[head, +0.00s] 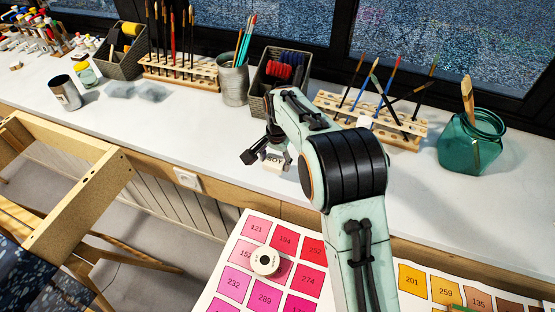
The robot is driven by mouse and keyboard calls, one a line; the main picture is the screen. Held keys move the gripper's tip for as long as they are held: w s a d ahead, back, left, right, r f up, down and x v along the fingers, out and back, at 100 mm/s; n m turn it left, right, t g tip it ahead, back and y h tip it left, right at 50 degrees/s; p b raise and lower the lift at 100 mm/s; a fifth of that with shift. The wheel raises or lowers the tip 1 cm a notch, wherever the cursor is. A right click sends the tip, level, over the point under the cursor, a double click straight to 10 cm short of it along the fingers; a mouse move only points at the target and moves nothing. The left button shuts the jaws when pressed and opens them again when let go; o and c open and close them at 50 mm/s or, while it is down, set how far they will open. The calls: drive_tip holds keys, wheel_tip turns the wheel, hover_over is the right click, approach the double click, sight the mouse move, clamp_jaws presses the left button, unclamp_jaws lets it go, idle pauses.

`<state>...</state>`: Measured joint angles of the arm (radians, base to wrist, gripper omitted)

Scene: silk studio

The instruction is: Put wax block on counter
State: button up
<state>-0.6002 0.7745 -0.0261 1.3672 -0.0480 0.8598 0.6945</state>
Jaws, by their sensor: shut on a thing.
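The wax block (276,164) is a small whitish block with dark letters that read like "SOY". It shows in the head view near the front edge of the white counter (190,130). My gripper (262,156) is shut on it, with the fingers at its upper left side. My arm comes from the lower right and hides part of the counter behind it. I cannot tell whether the block touches the counter or is held just above it.
Brush racks (180,75), a metal cup (234,82) and a dark basket (270,88) line the back. A teal jar (472,142) stands at right. The counter's left middle is mostly clear. A colour chart (250,285) with a white roll (264,261) lies in front.

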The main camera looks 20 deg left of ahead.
sight(274, 175)
drive_tip(key=shift+w+a+f, duration=0.25)
drive_tip(key=shift+w+f, duration=0.1)
drive_tip(key=shift+f, duration=1.75)
drive_tip(key=o, duration=1.2)
drive_tip(key=shift+f, duration=0.1)
drive_tip(key=r, duration=0.7)
drive_tip(key=s+d+r, duration=0.1)
drive_tip(key=r, duration=0.2)
drive_tip(key=shift+r, duration=0.4)
drive_tip(key=shift+s+r, duration=0.1)
drive_tip(key=shift+r, duration=0.6)
drive_tip(key=shift+d, duration=0.1)
